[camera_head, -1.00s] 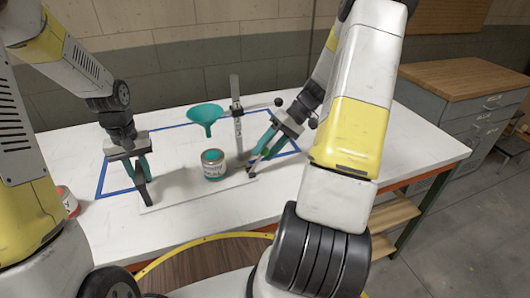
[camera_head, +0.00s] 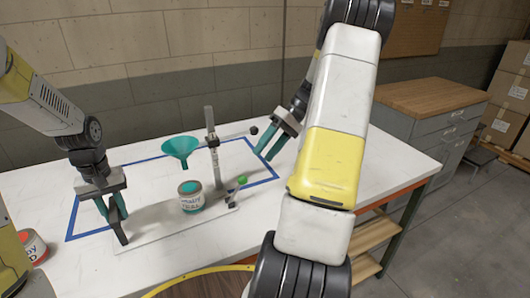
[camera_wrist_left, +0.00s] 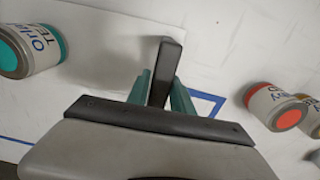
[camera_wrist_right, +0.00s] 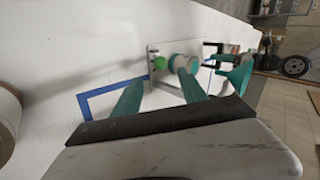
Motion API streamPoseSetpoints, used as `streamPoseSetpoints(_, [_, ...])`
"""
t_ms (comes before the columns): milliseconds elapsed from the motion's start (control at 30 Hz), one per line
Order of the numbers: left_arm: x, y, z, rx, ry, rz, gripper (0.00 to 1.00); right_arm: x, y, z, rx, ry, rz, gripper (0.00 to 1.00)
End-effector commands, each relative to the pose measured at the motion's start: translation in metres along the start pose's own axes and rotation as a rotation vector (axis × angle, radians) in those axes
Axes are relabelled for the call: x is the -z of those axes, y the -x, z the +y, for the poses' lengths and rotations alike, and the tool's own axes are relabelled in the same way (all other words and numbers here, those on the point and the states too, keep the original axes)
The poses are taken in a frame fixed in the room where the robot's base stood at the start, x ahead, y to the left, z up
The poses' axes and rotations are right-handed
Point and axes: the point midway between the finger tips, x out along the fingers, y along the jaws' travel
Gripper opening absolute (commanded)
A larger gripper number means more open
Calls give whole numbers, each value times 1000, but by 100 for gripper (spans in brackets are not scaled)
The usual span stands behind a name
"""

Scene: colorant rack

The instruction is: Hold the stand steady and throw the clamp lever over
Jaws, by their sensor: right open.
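The stand has a pale base plate (camera_head: 150,226), an upright post (camera_head: 212,150) and a black handle (camera_wrist_left: 166,72) at its left end. My left gripper (camera_head: 113,222) is around that handle, its teal fingers close on both sides. The clamp lever's green knob (camera_head: 242,180) shows near the right end of the plate, and in the right wrist view (camera_wrist_right: 159,62). A can with teal paint (camera_head: 190,197) stands on the plate, under a teal funnel (camera_head: 180,148) to its upper left. My right gripper (camera_head: 267,152) is open and empty, apart from the knob, up and right of it.
Blue tape (camera_head: 82,215) outlines an area on the white table (camera_head: 330,180). A can with red paint (camera_head: 32,245) stands at the left; more cans show in the left wrist view (camera_wrist_left: 275,107).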

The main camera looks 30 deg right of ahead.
Motion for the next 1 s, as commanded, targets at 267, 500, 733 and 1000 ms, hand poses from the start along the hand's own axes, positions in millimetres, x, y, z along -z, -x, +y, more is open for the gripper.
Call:
streamPoseSetpoints(267, [0,0,0,0,0,0,49,0,0,0,0,0,0,50])
streamPoseSetpoints(500, [1,8,0,-1,1,3,49,0,0,0,0,0,0,50])
streamPoseSetpoints(733, [2,52,0,-1,0,6,49,0,0,0,0,0,0,50])
streamPoseSetpoints(1000, [1,103,0,-1,0,4,49,0,0,0,0,0,0,50])
